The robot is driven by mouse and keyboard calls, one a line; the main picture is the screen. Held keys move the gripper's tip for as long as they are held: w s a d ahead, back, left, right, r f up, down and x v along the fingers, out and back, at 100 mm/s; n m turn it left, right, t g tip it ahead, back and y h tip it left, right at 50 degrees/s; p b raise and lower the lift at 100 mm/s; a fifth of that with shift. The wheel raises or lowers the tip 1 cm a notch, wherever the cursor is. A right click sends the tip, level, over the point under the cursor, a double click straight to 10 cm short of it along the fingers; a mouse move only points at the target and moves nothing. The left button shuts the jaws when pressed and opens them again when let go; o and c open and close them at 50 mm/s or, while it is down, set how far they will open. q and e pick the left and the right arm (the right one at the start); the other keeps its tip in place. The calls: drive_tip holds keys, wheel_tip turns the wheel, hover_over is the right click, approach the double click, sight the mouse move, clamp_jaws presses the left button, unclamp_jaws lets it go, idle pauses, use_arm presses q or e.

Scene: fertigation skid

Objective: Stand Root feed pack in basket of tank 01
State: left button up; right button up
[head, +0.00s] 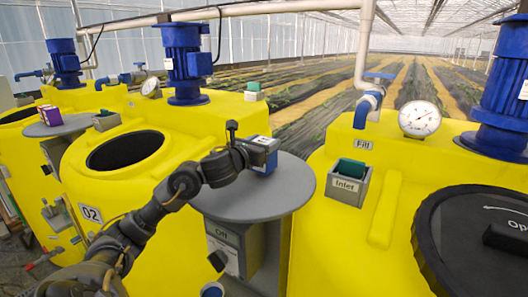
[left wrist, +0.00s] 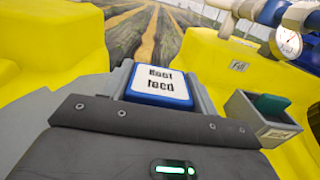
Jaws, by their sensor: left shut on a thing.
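My left gripper (head: 257,150) is shut on the Root feed pack (head: 268,158), a blue pack with a white face. In the left wrist view the pack (left wrist: 159,84) sits between the jaws, its "Root feed" label facing the camera. The pack is over the grey round shelf (head: 240,205); I cannot tell if it touches it. The yellow tank on the right (head: 345,235) shows no number; its black lid (head: 455,270) is on. No basket can be made out for certain. My right gripper is not in view.
A grey holder marked "Inlet" (head: 346,191) with a green piece in it is on the right tank. Tank 02 (head: 190,240) has an open round hole (head: 125,150). A purple box (head: 50,116) stands on a far left shelf. Blue motors rise behind.

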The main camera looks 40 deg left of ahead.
use_arm(q)
drive_tip(key=shift+w+f, duration=0.1)
drive_tip(key=shift+f, duration=0.6)
drive_tip(key=shift+a+r, duration=0.1)
drive_tip(key=shift+r, duration=0.05)
drive_tip(key=shift+s, duration=0.3)
drive_tip(key=o, duration=1.3)
drive_tip(key=shift+w, duration=0.15)
drive_tip(key=shift+o, duration=0.2)
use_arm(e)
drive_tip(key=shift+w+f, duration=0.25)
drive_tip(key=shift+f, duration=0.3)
use_arm(q)
drive_tip(key=shift+r, duration=0.1)
drive_tip(key=s, duration=0.3)
drive_tip(key=s+b, duration=0.1)
drive_tip(key=s, duration=0.3)
drive_tip(key=s+d+b, duration=0.1)
drive_tip(key=s, duration=0.2)
drive_tip(key=shift+s+f, duration=0.2)
drive_tip(key=shift+s, duration=0.15)
drive_tip(key=shift+s+d, duration=0.25)
drive_tip(key=shift+s, duration=0.4)
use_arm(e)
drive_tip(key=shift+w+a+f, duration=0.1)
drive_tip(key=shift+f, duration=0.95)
